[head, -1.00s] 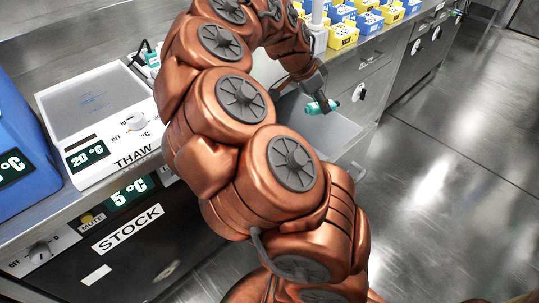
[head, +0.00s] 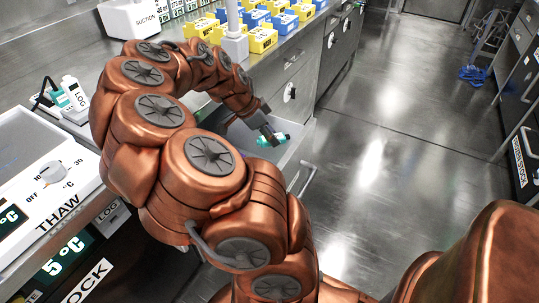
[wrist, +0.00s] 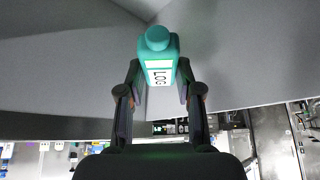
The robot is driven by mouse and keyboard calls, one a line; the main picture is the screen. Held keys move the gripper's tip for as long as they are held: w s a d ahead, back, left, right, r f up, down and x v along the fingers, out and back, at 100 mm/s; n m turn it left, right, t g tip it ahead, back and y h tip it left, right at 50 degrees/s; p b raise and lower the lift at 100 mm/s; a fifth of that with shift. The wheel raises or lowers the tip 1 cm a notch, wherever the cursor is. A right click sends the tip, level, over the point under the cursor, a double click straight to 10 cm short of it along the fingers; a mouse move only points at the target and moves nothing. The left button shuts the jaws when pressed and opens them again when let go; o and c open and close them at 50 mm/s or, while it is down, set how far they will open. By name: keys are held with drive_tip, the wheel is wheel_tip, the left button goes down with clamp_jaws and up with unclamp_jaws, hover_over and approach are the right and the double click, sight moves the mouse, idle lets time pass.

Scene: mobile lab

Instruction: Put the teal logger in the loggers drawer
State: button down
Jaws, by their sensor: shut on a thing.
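The teal logger (wrist: 158,62) has a white label reading LOG and a round teal top. It is gripped between both fingers of my gripper (wrist: 158,85) in the wrist view. In the head view the teal logger (head: 273,139) lies sideways in my gripper (head: 268,132), above an open drawer (head: 292,150) pulled out from the counter front. In the wrist view, pale grey drawer walls (wrist: 60,75) surround the logger. I cannot tell whether the logger touches the drawer floor. The drawer's own label is not readable here.
A thaw unit (head: 55,175) stands on the counter at left, with a white and teal LOG holder (head: 72,95) behind it. Yellow and blue bins (head: 262,38) line the counter. Open floor (head: 375,165) lies to the right, with a blue-based stool (head: 478,74) far off.

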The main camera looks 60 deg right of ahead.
sight(260, 140)
drive_tip(key=shift+f+b, duration=0.45)
drive_tip(key=shift+f, duration=3.2)
drive_tip(key=shift+f, duration=0.55)
drive_tip(key=c, duration=0.8)
unclamp_jaws()
drive_tip(key=shift+r, duration=0.1)
drive_tip(key=shift+r, duration=0.25)
drive_tip(key=shift+p+v, duration=0.6)
drive_tip(key=shift+v, duration=3.35)
drive_tip(key=shift+r, duration=0.15)
